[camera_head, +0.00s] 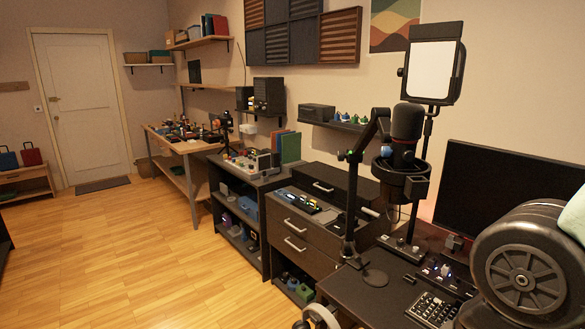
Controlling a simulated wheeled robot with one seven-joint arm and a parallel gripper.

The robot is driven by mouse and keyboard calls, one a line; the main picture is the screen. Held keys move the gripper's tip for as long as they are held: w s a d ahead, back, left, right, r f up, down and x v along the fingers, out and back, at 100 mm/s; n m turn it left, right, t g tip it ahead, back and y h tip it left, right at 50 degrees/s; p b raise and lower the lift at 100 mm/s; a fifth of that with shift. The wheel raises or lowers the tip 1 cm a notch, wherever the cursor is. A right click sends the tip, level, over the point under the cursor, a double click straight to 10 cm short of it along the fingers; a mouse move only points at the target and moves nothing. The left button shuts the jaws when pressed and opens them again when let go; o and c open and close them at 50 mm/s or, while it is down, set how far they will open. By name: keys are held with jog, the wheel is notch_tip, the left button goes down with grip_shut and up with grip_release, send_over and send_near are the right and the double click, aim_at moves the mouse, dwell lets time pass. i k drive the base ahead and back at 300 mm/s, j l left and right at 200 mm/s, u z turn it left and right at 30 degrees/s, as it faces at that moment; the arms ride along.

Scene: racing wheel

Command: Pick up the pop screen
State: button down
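A dark, flat round disc (375,277) lies on the desk beside the foot of the microphone arm. It may be the pop screen, but I cannot tell for sure. A black microphone (407,122) stands upright in a dark round holder (401,178) on the jointed microphone arm (354,185). Any screen at this holder cannot be told apart from it. My gripper is not recognisable in this view. A large black ribbed round part with a pale shell fills the lower right and hides part of the desk.
The dark desk (358,296) carries a keypad (433,308) and small control boxes. A monitor (500,192) and a light panel (432,70) stand behind. A drawer cabinet (300,228) adjoins on the left. The wooden floor (130,250) at left is clear.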

aim_at(264, 163)
jog(key=i+j+u, duration=0.85)
jog(key=j+u, duration=0.15)
jog(key=i+j+u, duration=0.35)
jog(key=i, duration=0.2)
jog(key=i+j+u, duration=0.1)
jog(key=i+u, duration=0.2)
jog(key=i, duration=0.25)
jog(key=i+z, duration=0.25)
jog(key=i, duration=0.4)
jog(key=i+z, duration=0.25)
jog(key=i, duration=0.4)
jog(key=i+j+z, duration=0.25)
jog(key=i, duration=0.35)
jog(key=i+l+z, duration=0.1)
jog(key=i+z, duration=0.6)
jog(key=z, duration=0.2)
jog(key=i+j+z, duration=0.15)
jog(key=i+z, duration=0.3)
jog(key=i+j+z, duration=0.2)
jog(key=z, duration=0.25)
jog(key=i+j+z, duration=0.45)
jog(key=i+z, duration=0.15)
